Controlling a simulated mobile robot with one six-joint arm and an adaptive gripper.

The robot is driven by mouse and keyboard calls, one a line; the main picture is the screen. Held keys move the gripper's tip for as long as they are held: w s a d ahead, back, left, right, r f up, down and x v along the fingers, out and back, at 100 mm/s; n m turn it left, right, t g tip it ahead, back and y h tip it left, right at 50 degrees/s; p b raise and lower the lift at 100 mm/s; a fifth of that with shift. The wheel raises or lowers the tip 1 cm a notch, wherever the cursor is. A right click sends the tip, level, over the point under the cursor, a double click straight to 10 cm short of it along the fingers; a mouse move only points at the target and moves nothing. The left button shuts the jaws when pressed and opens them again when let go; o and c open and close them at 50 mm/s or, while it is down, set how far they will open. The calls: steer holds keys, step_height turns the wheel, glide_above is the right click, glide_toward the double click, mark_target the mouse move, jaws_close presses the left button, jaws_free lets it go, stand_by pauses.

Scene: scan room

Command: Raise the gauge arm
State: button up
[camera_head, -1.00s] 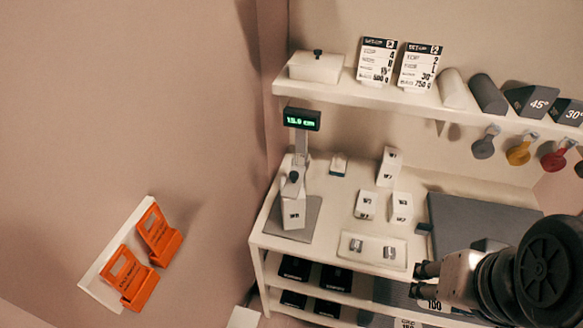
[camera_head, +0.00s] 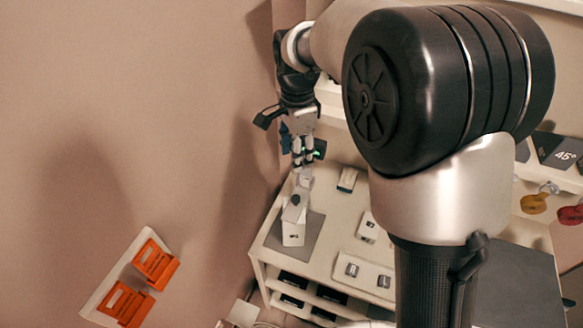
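The height gauge stands on the left of the white bench, on a grey base plate (camera_head: 312,238). Its display (camera_head: 320,149) shows a bit of green, mostly hidden behind my gripper. The gauge arm with its dark knob (camera_head: 295,200) sits low, over a white labelled block (camera_head: 293,232). My gripper (camera_head: 301,165) points down in front of the gauge column, above the knob in the picture. Its fingers look small and overlap the column, so I cannot tell their opening or any contact.
My arm covers the middle and right of the view. A tray with metal cylinders (camera_head: 363,278) and a white block (camera_head: 368,228) stand right of the gauge. Orange holders (camera_head: 155,264) hang on the left wall. Yellow (camera_head: 534,203) and red (camera_head: 569,214) tags hang at right.

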mark_target(296, 198)
step_height(296, 198, down, 17)
steer(key=b, duration=0.4)
steer(key=shift+s, duration=0.1)
steer(key=shift+c, duration=0.3)
jaws_close()
stand_by(0.4)
